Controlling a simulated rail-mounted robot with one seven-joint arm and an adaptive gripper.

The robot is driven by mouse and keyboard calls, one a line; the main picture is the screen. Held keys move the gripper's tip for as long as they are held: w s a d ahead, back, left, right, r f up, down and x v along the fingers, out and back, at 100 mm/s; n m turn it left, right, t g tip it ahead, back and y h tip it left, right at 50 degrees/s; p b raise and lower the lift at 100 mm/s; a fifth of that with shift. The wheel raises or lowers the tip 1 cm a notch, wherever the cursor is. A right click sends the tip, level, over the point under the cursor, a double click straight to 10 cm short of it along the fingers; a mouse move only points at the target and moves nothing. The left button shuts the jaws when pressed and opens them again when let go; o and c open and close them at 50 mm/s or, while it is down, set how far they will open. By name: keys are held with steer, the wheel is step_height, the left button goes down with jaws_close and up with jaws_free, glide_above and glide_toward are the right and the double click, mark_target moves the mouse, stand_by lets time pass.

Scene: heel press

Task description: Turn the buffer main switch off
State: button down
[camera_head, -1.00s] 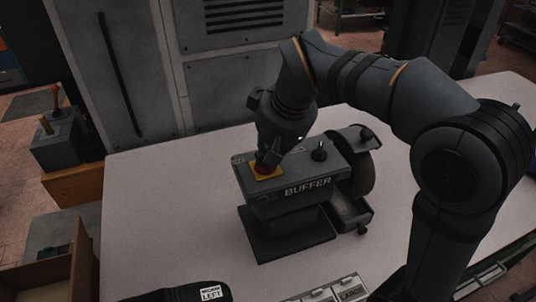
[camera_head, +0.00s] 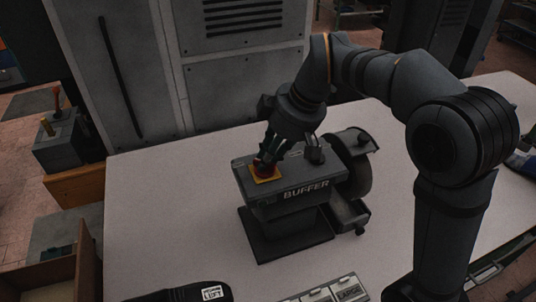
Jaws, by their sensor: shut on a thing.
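The grey buffer (camera_head: 290,200), lettered BUFFER, stands on the pale bench. On the left of its top is a yellow plate (camera_head: 266,180) with a red switch knob (camera_head: 261,168), partly hidden by my fingers. My gripper (camera_head: 267,156) reaches down from the upper right, its fingers shut on the red knob. The exact contact and the knob's angle are too small and dark to tell. A dark control (camera_head: 315,151) stands at the right of the top, close beside my gripper.
A round wheel housing (camera_head: 356,160) and a tray (camera_head: 350,214) are on the buffer's right side. A dark labelled item (camera_head: 185,293) and a labelled case (camera_head: 335,291) lie at the front edge. The bench left of the buffer is clear.

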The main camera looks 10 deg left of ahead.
steer(key=shift+r, duration=0.1)
stand_by(0.3)
steer(key=c, duration=1.6)
jaws_free()
steer(key=shift+c, duration=0.2)
steer(key=w+v, duration=0.1)
steer(key=v, duration=1)
steer(key=shift+s+d+r, duration=0.2)
steer(key=shift+s+r, duration=0.2)
steer(key=shift+s, duration=0.1)
steer(key=x, duration=1.2)
steer(key=shift+f, duration=0.1)
